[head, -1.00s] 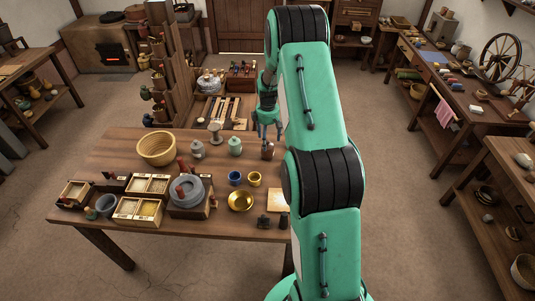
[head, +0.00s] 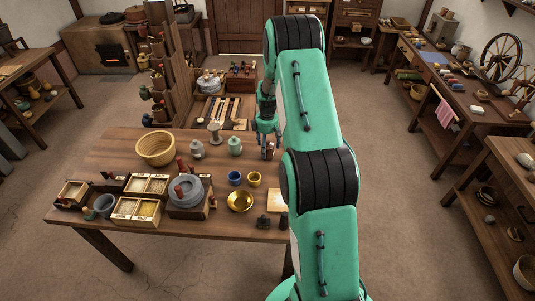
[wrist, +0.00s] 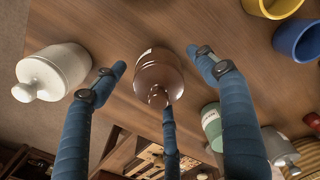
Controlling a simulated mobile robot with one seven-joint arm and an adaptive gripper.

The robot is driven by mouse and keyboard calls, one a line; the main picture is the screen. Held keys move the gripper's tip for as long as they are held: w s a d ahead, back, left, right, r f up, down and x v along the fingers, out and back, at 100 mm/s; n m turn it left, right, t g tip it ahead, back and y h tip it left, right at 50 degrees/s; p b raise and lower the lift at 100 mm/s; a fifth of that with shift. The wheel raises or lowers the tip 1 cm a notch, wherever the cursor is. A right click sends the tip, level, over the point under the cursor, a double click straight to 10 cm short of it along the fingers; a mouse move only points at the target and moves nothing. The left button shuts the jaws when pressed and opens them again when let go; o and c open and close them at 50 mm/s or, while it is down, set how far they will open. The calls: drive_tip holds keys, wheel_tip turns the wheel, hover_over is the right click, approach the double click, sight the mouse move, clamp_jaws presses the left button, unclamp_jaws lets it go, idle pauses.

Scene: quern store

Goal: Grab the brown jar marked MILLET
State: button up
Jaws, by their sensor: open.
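The brown jar (wrist: 158,80) with a knobbed lid is upright on the wooden table in the wrist view. Part of a pale label shows on its side, too small to read. My gripper (wrist: 161,62) is open, its blue fingers spread to either side of the jar and a third one below it in the picture. I see no finger clearly touching the jar. In the head view my gripper (head: 267,136) points down over the jar's spot, and its fingers and my arm mostly hide the jar.
A white jar (wrist: 55,70) stands to the left in the wrist view, and a green jar (wrist: 212,124) to the right. Blue (head: 235,178) and yellow (head: 254,179) cups, a brass bowl (head: 240,201) and a wicker basket (head: 157,149) share the table (head: 110,160).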

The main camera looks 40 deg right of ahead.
drive_tip(key=shift+c, duration=0.2)
drive_tip(key=c, duration=1.5)
drive_tip(key=shift+c, duration=0.2)
drive_tip(key=shift+r, duration=0.2)
drive_tip(key=shift+r, duration=0.55)
wheel_tip(320, 180, up, 2)
drive_tip(key=shift+w+r+p, duration=0.1)
drive_tip(key=shift+r+p, duration=0.05)
drive_tip(key=shift+p, duration=0.45)
drive_tip(key=s+a+p, duration=0.1)
drive_tip(key=s+a, duration=0.3)
drive_tip(key=s, duration=0.3)
drive_tip(key=s+a+r+p, duration=0.1)
drive_tip(key=s+a, duration=0.3)
drive_tip(key=s, duration=0.2)
drive_tip(key=shift+s+a+r, duration=0.15)
drive_tip(key=shift+s+a, duration=0.05)
drive_tip(key=shift+s, duration=0.2)
